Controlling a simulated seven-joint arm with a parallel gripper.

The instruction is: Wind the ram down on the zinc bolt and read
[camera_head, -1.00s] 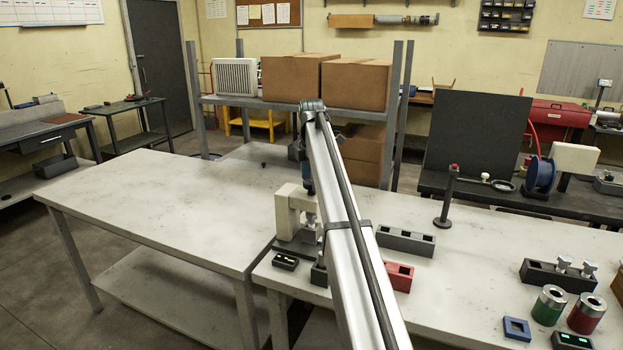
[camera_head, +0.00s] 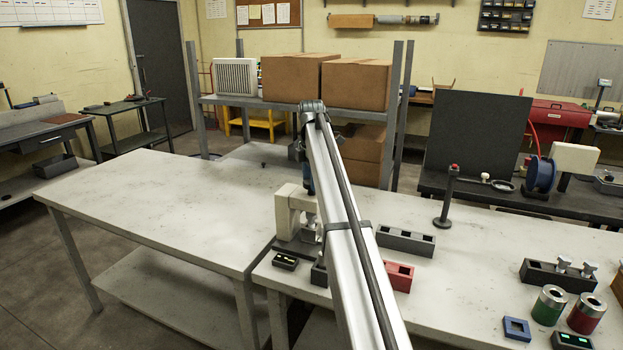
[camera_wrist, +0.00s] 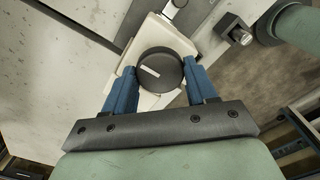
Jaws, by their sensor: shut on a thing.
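A cream press (camera_head: 284,214) stands on a dark base near the left end of the right-hand bench. In the wrist view, a round black knob (camera_wrist: 160,70) with a white mark tops the cream press body (camera_wrist: 155,101). My gripper (camera_wrist: 159,68) has its blue fingers shut on opposite sides of this knob. In the head view my gripper (camera_head: 307,178) is largely hidden by my arm. The zinc bolt cannot be made out under the press. A small dark box (camera_head: 285,261) with a lit display sits before the press; its reading is too small to tell.
A dark block (camera_head: 405,241) and a red block (camera_head: 398,277) lie right of the press. A dark rack (camera_head: 543,274), a green cylinder (camera_head: 549,306) and a red cylinder (camera_head: 586,314) stand farther right. The left table (camera_head: 150,210) is mostly clear.

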